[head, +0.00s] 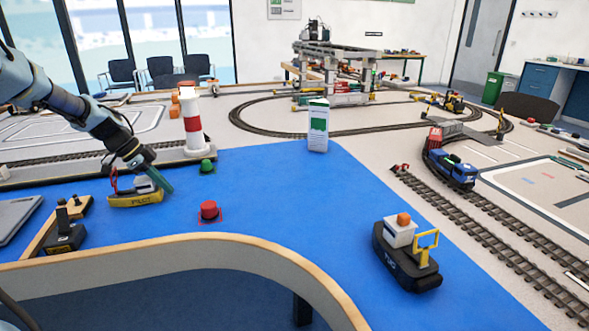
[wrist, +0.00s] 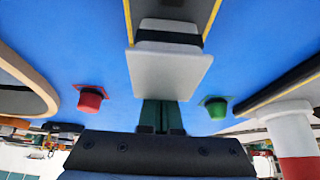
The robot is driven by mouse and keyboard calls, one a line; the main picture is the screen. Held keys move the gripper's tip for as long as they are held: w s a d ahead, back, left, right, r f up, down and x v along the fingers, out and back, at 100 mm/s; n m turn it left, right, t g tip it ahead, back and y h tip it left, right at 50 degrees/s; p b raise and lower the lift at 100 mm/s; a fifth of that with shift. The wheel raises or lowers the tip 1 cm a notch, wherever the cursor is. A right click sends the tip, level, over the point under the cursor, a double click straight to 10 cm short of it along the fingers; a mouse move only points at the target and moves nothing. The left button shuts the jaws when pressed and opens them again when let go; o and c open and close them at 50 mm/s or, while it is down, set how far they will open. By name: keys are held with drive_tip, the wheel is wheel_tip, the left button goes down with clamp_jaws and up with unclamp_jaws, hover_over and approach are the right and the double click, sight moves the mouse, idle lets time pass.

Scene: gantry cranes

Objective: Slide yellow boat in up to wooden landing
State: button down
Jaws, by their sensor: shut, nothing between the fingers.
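The yellow boat (head: 136,199), lettered PILOT, sits upright on the blue surface at the left in the head view. It has a white cabin and a red part on top. In the wrist view its pale cabin roof (wrist: 170,72) fills the upper middle, between yellow hull edges. My gripper (head: 166,185) is shut and empty, its green fingers pointing down at the boat's right end, close to the cabin. I cannot tell whether they touch it. The fingers (wrist: 162,117) show just below the roof in the wrist view. The wooden landing (head: 42,236) lies left of the boat, with a gap of blue between.
A black object with posts (head: 64,238) stands at the landing. A red buoy (head: 209,210) and a green buoy (head: 207,166) are to the boat's right. A red-and-white lighthouse (head: 191,125) stands behind. A black tug (head: 405,258) is far right. The middle blue is clear.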

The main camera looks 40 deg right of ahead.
sight(140, 179)
drive_tip(key=shift+w+a, duration=0.35)
drive_tip(key=shift+a, duration=0.6)
drive_tip(key=shift+w+a, duration=0.35)
drive_tip(key=shift+a, duration=0.55)
drive_tip(key=shift+w+a, duration=0.35)
drive_tip(key=shift+a, duration=0.6)
drive_tip(key=shift+d, duration=0.15)
drive_tip(key=shift+s+d+r+p, duration=0.2)
drive_tip(key=shift+d+p, duration=0.1)
drive_tip(key=shift+d, duration=0.1)
wheel_tip(140, 179, up, 10)
drive_tip(key=p, duration=0.5)
drive_tip(key=shift+d+p, duration=0.1)
drive_tip(key=shift+p, duration=0.25)
